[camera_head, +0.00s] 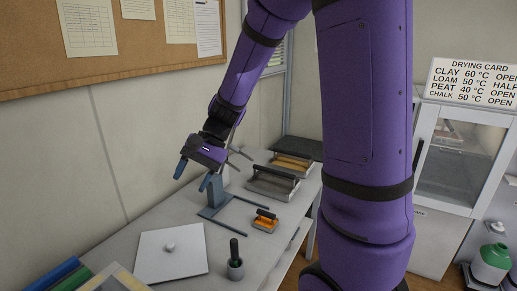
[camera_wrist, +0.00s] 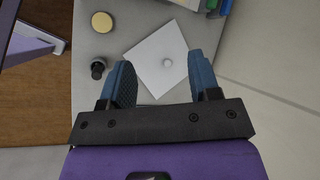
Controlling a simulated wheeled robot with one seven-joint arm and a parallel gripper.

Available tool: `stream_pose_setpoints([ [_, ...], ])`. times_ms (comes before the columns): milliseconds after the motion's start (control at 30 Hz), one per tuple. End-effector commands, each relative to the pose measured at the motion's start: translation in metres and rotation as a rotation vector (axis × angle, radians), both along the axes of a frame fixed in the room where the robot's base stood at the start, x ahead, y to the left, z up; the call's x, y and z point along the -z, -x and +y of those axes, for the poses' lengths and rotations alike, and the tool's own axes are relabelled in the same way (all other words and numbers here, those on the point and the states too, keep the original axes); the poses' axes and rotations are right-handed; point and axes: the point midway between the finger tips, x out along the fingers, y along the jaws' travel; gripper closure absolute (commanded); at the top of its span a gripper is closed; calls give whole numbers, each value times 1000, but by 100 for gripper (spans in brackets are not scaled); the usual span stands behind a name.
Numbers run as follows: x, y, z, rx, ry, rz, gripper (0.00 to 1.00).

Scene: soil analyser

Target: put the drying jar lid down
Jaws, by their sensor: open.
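My gripper (camera_head: 192,176) is open, with its two blue fingers apart and nothing between them; it also shows in the wrist view (camera_wrist: 163,80). It is raised above the bench, behind a white square plate (camera_head: 150,262). A small round white knob (camera_head: 170,247) sits on the plate, and in the wrist view this knob (camera_wrist: 167,63) appears between and beyond the fingertips. I cannot tell whether the knob and plate are one piece, or which piece is the drying jar lid. A tan round disc (camera_wrist: 102,21) also lies on the bench.
A small grey pot with a dark handle (camera_head: 235,268) stands right of the plate. A blue-grey stand (camera_head: 214,200) is below my gripper. Binders (camera_head: 55,275) stand at the near left.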

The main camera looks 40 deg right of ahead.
Motion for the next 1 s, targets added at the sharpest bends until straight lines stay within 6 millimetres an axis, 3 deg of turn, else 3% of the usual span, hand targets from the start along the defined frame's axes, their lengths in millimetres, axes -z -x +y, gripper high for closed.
stream_pose_setpoints([
  [100,-24,23,2,-83,85,-78,43],
  [400,-68,81,-2,-271,304,-261,43],
  [800,-110,154,-21,-469,610,-511,43],
  [1000,-121,180,-31,-529,733,-607,43],
])
